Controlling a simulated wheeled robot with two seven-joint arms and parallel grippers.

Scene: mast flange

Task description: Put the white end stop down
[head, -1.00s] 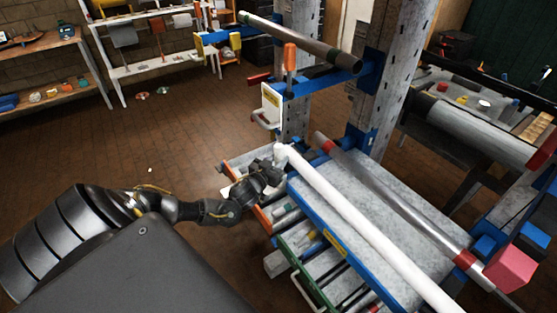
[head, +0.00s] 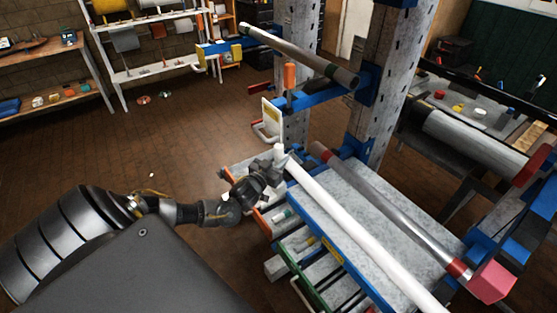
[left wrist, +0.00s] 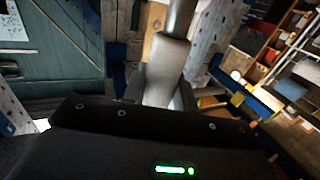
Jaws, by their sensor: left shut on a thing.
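My right gripper is not in view.
The grey bench top (head: 385,245) carries the white tube and a metal tube (head: 395,210) with red bands. Open drawers (head: 305,255) lie below its front edge. A post with an orange-handled tool (head: 290,78) rises behind my gripper.

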